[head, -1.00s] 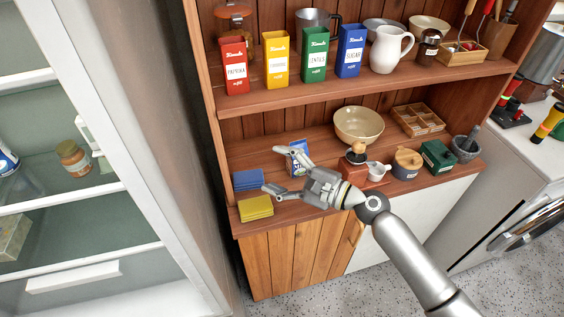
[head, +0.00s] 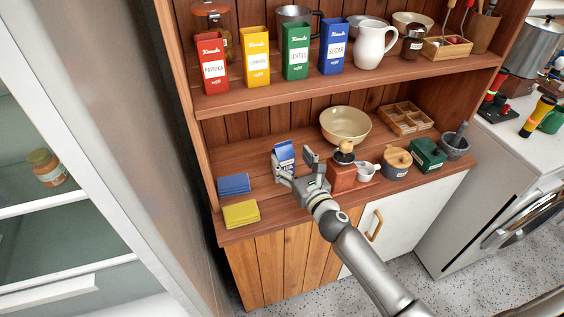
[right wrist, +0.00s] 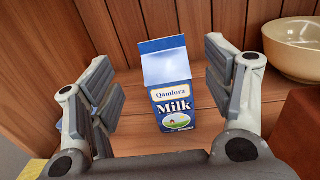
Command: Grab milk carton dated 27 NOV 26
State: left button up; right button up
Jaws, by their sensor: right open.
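A blue and white milk carton (head: 285,153) stands upright on the lower wooden shelf (head: 240,160) of the cupboard. In the right wrist view the carton (right wrist: 170,88) is labelled "Qamlora Milk"; I can read no date on it. My right gripper (head: 294,161) is open, with its fingers pointing at the carton. In the right wrist view the carton shows between the two spread fingers of the gripper (right wrist: 160,70), a little beyond them, with clear gaps on both sides. My left gripper is not in view.
Blue sponges (head: 233,184) and yellow sponges (head: 241,213) lie left of the carton. A red-brown grinder (head: 342,176) stands close to my right gripper. A beige bowl (head: 345,126) is behind it. An upper shelf (head: 300,93) with several tins overhangs. An open fridge (head: 75,190) stands at left.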

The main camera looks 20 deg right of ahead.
aim_at(283, 146)
jog(key=shift+w+a+f, duration=0.1)
jog(key=shift+w+a, duration=0.05)
jog(key=shift+w, duration=1.55)
jog(key=shift+w+a+f, duration=0.1)
jog(key=shift+w, duration=1.6)
jog(key=shift+r, duration=0.1)
jog(key=c, duration=1.6)
grip_shut()
jog(key=shift+r, duration=0.1)
